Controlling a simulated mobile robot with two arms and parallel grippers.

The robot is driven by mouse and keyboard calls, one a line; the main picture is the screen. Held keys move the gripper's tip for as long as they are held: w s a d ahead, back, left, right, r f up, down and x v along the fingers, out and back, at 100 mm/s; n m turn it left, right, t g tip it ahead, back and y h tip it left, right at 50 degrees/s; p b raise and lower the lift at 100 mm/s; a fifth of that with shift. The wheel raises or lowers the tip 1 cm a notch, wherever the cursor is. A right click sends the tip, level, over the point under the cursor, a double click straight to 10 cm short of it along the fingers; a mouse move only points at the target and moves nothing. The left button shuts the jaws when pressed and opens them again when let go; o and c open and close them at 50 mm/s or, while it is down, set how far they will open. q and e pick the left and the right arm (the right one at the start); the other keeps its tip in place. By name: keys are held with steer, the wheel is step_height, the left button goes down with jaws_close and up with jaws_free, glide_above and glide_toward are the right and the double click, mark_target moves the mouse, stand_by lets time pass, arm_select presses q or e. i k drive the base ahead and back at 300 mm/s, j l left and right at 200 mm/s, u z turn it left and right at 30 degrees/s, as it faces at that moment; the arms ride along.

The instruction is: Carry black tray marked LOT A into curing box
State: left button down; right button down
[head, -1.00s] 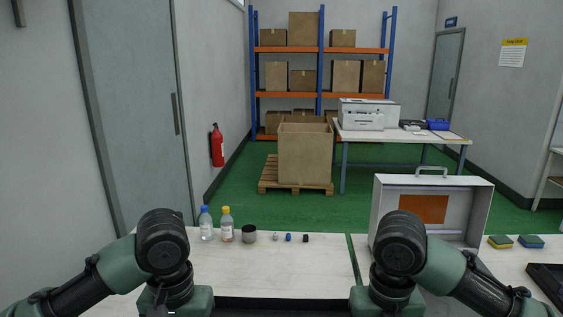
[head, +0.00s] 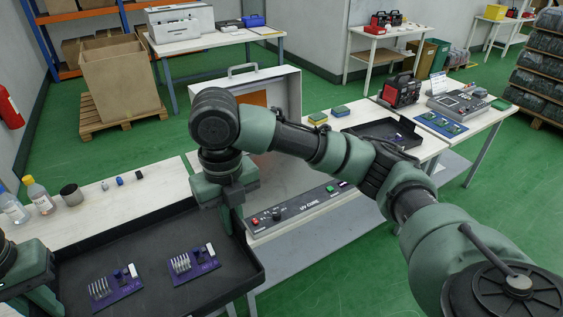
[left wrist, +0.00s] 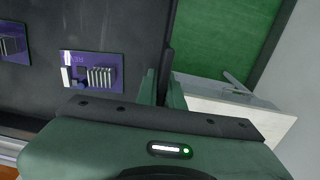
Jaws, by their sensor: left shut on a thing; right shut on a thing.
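A black tray (head: 150,291) with two purple circuit boards fills the lower left of the head view; no LOT A marking is readable on it. It also shows in the left wrist view (left wrist: 115,25). My right gripper (head: 236,213) is shut on its right rim. My left gripper (head: 42,290), partly cut off in the head view, is shut on its left side; its fingers (left wrist: 160,88) straddle the rim in the wrist view. The curing box (head: 300,209), with a UV CURE front panel, stands right of the tray. Its lid is raised, and my right arm hides much of its inside.
Bottles (head: 38,196), a dark cup (head: 71,198) and small caps stand on the left bench. Another black tray (head: 372,129), sponges (head: 318,118) and a red-black device (head: 401,90) are on the right bench. A crate on a pallet (head: 120,82) stands behind.

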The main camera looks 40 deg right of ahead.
mark_target(277, 171)
steer(key=i+l, duration=0.2)
steer(key=l, duration=0.2)
steer(key=i+l, duration=0.25)
steer(key=l, duration=0.2)
steer(key=i+l, duration=0.2)
steer(key=l, duration=0.2)
steer(key=i+l, duration=0.2)
steer(key=l, duration=0.25)
steer(key=i+l, duration=0.2)
steer(key=l, duration=0.2)
steer(key=i+l, duration=0.25)
steer(key=l, duration=0.2)
steer(key=k+z, duration=0.05)
